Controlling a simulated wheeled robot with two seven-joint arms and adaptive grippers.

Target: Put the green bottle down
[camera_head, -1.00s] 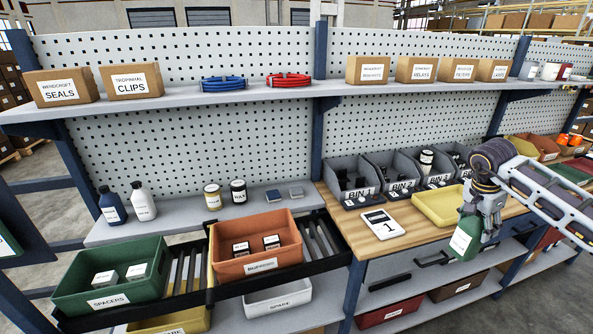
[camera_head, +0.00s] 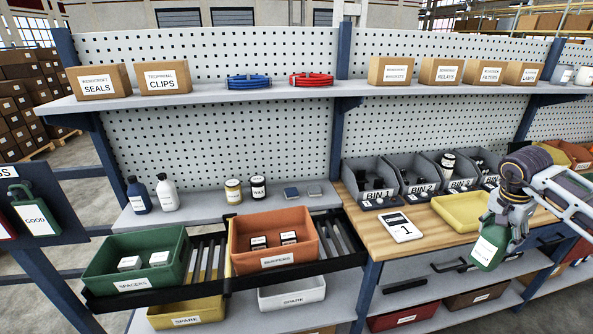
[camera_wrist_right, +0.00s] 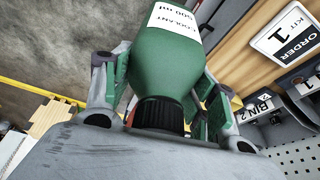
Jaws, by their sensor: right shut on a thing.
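The green bottle (camera_head: 489,246) hangs below my right gripper (camera_head: 508,222), in front of the wooden bench top's front edge. In the right wrist view, the fingers of the gripper (camera_wrist_right: 160,95) are shut on either side of the green bottle (camera_wrist_right: 165,65), near its black cap. Its white label reads COOLANT 500 ml. In the head view the bottle is slightly tilted, clear of any surface as far as I can see. My left gripper is not in view.
The wooden bench top (camera_head: 375,238) carries a yellow tray (camera_head: 462,212), an order card (camera_head: 400,227) and grey bins (camera_head: 370,182). A black roller rack holds a green crate (camera_head: 135,262) and an orange crate (camera_head: 272,240). A dark blue and a white bottle (camera_head: 167,192) stand on the middle shelf.

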